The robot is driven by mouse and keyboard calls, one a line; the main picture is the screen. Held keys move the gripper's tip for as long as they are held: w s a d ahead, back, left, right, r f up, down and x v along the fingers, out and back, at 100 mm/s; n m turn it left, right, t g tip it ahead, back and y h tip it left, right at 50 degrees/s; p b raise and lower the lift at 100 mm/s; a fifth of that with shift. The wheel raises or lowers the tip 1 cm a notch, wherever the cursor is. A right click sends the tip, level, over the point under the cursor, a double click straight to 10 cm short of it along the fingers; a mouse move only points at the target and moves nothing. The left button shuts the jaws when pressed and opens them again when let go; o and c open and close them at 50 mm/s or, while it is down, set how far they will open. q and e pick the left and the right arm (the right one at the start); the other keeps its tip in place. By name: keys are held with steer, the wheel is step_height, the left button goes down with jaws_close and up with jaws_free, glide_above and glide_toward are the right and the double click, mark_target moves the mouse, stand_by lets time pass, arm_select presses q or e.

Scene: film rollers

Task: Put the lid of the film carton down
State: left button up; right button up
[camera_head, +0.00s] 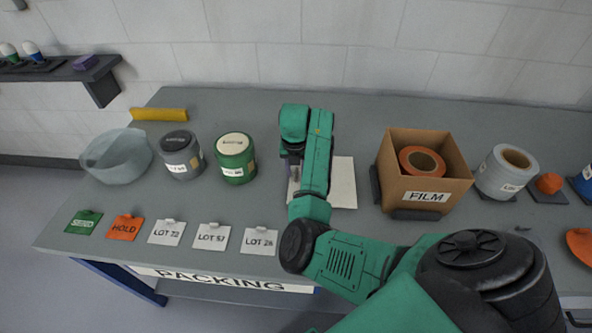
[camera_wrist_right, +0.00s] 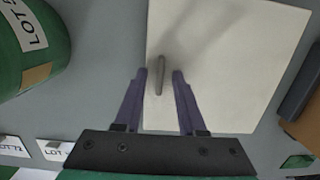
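In the right wrist view the lid (camera_wrist_right: 225,60) has a thin grey upright grip (camera_wrist_right: 160,75). My right gripper (camera_wrist_right: 160,74) is open, with one purple finger on each side of that grip and a gap on both sides. In the head view the right gripper (camera_head: 294,174) is partly hidden by my arm. My left gripper is out of view.
Left of my arm stand a green tub (camera_head: 235,160), a grey tub (camera_head: 182,156) and a translucent bowl (camera_head: 116,158). A grey roll (camera_head: 504,173) stands right of the carton. Several cards, such as HOLD (camera_head: 125,228), line the front edge.

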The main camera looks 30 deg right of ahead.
steer(key=shift+r, duration=0.5)
step_height(320, 180, up, 11)
steer(key=s+b, duration=0.1)
steer(key=shift+a+r+b, duration=0.15)
steer(key=shift+a+b, duration=0.25)
steer(key=shift+a, duration=0.05)
